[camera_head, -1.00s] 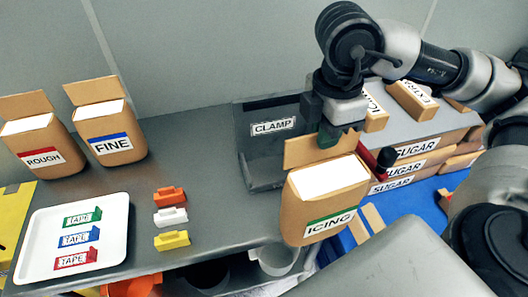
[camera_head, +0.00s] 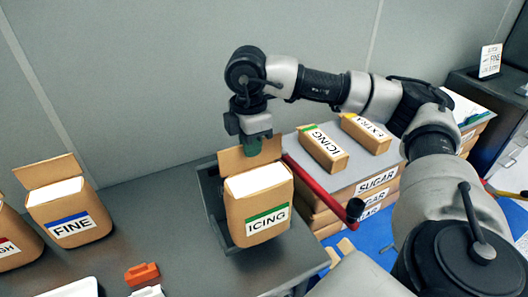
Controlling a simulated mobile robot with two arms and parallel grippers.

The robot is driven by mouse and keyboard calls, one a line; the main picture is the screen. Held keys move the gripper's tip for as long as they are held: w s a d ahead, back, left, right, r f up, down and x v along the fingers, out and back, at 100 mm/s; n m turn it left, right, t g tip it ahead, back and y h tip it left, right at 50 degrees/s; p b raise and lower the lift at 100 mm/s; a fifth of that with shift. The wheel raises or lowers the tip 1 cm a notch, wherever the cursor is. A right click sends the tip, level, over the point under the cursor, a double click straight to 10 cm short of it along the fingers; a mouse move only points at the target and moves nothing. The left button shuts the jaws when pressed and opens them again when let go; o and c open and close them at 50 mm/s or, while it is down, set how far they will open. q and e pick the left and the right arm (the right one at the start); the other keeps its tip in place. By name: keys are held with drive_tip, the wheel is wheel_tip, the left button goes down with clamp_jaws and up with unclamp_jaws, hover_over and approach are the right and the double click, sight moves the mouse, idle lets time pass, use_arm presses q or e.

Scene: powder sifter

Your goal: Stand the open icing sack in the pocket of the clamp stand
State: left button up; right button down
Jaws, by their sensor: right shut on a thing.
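The open icing sack (camera_head: 259,210) is a tan block with a white top, a raised back flap and a green-edged ICING label. It looks upright with a slight tilt. My right gripper (camera_head: 253,148) is shut on its back flap from above. The grey clamp stand (camera_head: 213,205) shows behind and around the sack's left and lower sides. The sack hides its CLAMP plate and most of the pocket, so I cannot tell whether the sack's bottom rests in it. The stand's red lever (camera_head: 318,185) with a black knob slants out at the right. My left gripper is out of view.
A FINE sack (camera_head: 70,215) stands at the left, with another sack cut off beside it. Orange (camera_head: 142,273) and white clips lie at the front. Closed ICING (camera_head: 322,150) and EXTRA (camera_head: 366,133) packs lie on stacked SUGAR packs at the right.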

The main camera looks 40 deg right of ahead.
drive_tip(key=shift+w+d+p, duration=0.8)
drive_tip(key=shift+w+p, duration=0.2)
drive_tip(key=shift+w, duration=2.5)
wheel_tip(320, 180, down, 7)
drive_tip(key=p, duration=0.3)
drive_tip(key=shift+w, duration=0.15)
drive_tip(key=c, duration=1.6)
unclamp_jaws()
drive_tip(key=shift+f, duration=0.1)
drive_tip(key=shift+c, duration=0.2)
drive_tip(key=o, duration=0.3)
drive_tip(key=shift+o, duration=0.2)
